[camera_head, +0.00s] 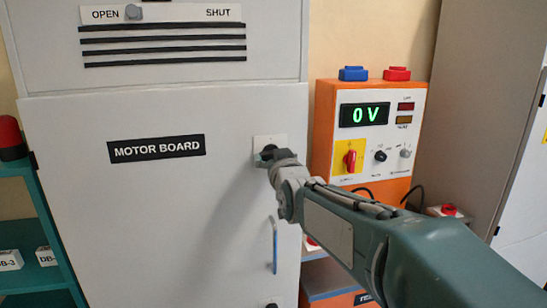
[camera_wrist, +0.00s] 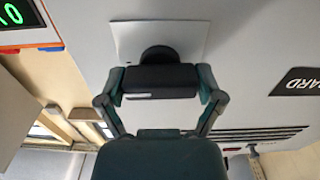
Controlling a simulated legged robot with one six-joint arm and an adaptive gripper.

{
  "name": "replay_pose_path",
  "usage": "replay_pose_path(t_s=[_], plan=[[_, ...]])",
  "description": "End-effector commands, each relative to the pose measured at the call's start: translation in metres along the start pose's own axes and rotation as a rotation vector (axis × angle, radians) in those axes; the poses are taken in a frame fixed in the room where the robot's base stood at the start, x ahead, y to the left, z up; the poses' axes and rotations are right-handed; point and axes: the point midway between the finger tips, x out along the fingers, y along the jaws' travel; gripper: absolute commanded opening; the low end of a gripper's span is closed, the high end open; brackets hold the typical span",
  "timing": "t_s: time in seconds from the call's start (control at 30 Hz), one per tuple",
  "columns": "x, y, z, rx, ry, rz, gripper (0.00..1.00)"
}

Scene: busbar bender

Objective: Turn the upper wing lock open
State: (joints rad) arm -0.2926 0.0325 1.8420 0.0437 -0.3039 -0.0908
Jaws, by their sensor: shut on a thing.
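The upper wing lock (camera_head: 264,152) sits on a pale square plate near the right edge of the grey MOTOR BOARD cabinet door. In the wrist view the black lock (camera_wrist: 158,53) has a round base on the plate and a wide bar-shaped wing. My gripper (camera_head: 272,158) reaches it from the lower right. In the wrist view the two fingers of my gripper (camera_wrist: 161,84) are shut on the wing, one at each end. The wing lies level across the wrist picture. In the head view my gripper hides most of the lock.
A blue door handle (camera_head: 275,246) stands below the lock, with a lower lock (camera_head: 271,304) at the picture's bottom edge. An orange power box (camera_head: 323,130) reading 0 V stands close on the right. Teal shelving (camera_head: 45,215) is at left. The door front left of my arm is clear.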

Motion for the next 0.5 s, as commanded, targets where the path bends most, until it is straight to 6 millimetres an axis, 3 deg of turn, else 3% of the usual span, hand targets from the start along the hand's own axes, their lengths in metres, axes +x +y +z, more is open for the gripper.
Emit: replay_pose_path(t_s=[0.5], plan=[[0.0002, -0.0009, 0.0001, -0.409, 0.0, -0.002, 0.24]])
